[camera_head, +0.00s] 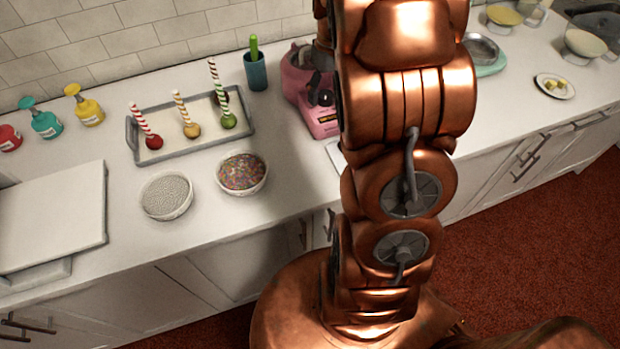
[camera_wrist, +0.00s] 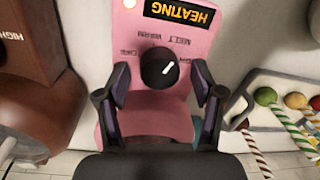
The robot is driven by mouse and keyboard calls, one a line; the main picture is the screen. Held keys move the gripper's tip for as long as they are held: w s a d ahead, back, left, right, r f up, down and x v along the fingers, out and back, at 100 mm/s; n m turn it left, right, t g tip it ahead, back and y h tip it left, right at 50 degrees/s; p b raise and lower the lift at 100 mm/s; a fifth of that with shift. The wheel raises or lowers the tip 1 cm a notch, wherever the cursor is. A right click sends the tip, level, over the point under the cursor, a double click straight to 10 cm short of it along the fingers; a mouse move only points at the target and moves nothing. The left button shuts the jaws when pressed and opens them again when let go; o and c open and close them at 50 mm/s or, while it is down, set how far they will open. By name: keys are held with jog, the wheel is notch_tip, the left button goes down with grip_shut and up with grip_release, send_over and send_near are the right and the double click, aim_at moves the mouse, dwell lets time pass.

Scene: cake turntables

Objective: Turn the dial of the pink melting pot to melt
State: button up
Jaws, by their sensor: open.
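The pink melting pot (camera_head: 325,122) stands on the counter in the head view, partly hidden behind my arm. Its front panel fills the middle of the wrist view (camera_wrist: 190,30), with a lit display (camera_wrist: 180,12) that reads HEATING. Below the display are small labels, among them MELT and WARM. The black dial (camera_wrist: 158,68) has a white mark pointing to the upper right in the wrist view. My gripper (camera_wrist: 160,84) is open, with one finger on each side of the dial and visible gaps between. In the head view I cannot make out the gripper clearly.
A grey tray (camera_head: 172,157) with several candy apples stands left of the pot, with a teal cup (camera_head: 256,75) behind. Bowls of sprinkles (camera_head: 241,173) and white beads (camera_head: 166,196) stand in front. A brown appliance (camera_wrist: 32,90) is close at the left in the wrist view.

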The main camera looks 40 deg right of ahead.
aim_at(327, 92)
jog(key=n+p, duration=0.1)
jog(key=n, duration=0.1)
jog(key=n+p, duration=0.1)
jog(key=p, duration=0.1)
jog(key=shift+r+n, duration=0.2)
jog(key=shift+n, duration=0.2)
jog(key=shift+w, duration=0.15)
jog(key=r+b, duration=0.1)
jog(key=r, duration=0.1)
jog(key=r+b, duration=0.1)
jog(key=r, duration=0.4)
jog(key=shift+d+b, duration=0.25)
jog(key=shift+b, duration=0.15)
jog(key=shift+s+a+r, duration=0.2)
jog(key=shift+s+a, duration=0.05)
jog(key=shift+a, duration=0.25)
jog(key=shift+s+a+r, duration=0.2)
jog(key=shift+a, duration=0.25)
jog(key=s+a+f+m+g, duration=0.1)
jog(key=s+a+f+m, duration=0.1)
jog(key=s+a, duration=1.7)
jog(key=shift+s+a+f+m+g+h, duration=0.25)
jog(key=shift+s+m, duration=0.45)
jog(key=shift+s, duration=0.9)
